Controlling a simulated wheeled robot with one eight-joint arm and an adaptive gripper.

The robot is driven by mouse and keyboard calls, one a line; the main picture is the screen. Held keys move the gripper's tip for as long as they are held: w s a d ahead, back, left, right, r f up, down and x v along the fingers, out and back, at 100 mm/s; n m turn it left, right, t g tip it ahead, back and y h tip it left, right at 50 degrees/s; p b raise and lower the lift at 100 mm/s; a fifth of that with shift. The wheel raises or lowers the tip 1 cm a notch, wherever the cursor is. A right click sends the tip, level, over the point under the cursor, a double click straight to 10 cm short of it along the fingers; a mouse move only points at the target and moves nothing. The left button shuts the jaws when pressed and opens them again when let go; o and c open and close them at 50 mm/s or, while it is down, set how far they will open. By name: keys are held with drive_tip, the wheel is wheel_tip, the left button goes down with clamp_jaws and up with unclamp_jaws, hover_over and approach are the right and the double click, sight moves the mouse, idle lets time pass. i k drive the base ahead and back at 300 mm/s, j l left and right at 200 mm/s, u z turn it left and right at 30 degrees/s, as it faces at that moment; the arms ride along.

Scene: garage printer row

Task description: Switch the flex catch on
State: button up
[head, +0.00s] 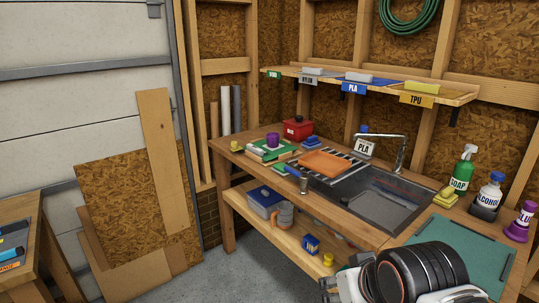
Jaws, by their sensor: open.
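I cannot make out a flex catch by name or shape in the head view. What looks like my gripper (346,282) is at the bottom edge, right of centre, beside a thick black cylinder of my arm. It is partly cut off by the frame, and nothing shows held in it. It is in front of the wooden workbench (345,217), left of the teal mat (490,250).
The bench carries a sink (375,197) with a faucet (402,150), an orange piece (325,163), a green soap bottle (462,170), an alcohol bottle (488,197) and a purple glue bottle (520,222). A labelled shelf (455,95) hangs above. Open floor (225,275) lies left.

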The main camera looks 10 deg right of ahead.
sight(234, 144)
drive_tip(key=i+j, duration=0.25)
drive_tip(key=i, duration=0.2)
drive_tip(key=i+j+u, duration=0.15)
drive_tip(key=i+j, duration=0.15)
drive_tip(key=i, duration=0.2)
drive_tip(key=i+j, duration=0.2)
drive_tip(key=i, duration=0.25)
drive_tip(key=i+j+u, duration=0.1)
drive_tip(key=i, duration=0.4)
drive_tip(key=i+j+u, duration=0.1)
drive_tip(key=i+j, duration=0.15)
drive_tip(key=i, duration=0.2)
